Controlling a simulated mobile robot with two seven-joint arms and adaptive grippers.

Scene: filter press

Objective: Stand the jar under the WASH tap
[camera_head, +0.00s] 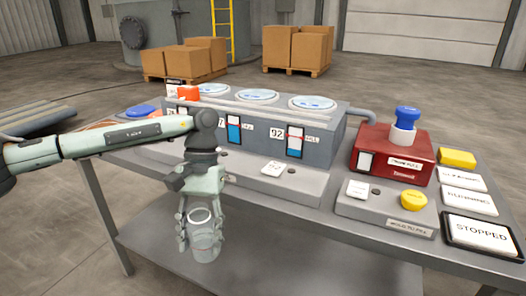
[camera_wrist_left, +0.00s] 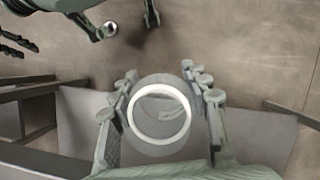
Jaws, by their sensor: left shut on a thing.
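My left gripper (camera_head: 200,236) points down in front of the table's near edge. It is shut around a clear, round jar (camera_head: 206,247), with a finger on each side. In the left wrist view the jar (camera_wrist_left: 160,115) sits between the two fingers (camera_wrist_left: 160,100), with a pale ring at its mouth. The jar is held in the air, roughly upright, apart from the table. I cannot make out a tap marked WASH. A small orange block with a partly hidden white label (camera_head: 188,92) stands behind my left arm.
A grey unit with round blue-lit tops and level gauges (camera_head: 295,140) stands on the table (camera_head: 300,210). To the right are a red box with a blue knob (camera_head: 395,155), a yellow button (camera_head: 413,200) and a STOPPED sign (camera_head: 482,235). A lower shelf shows beneath.

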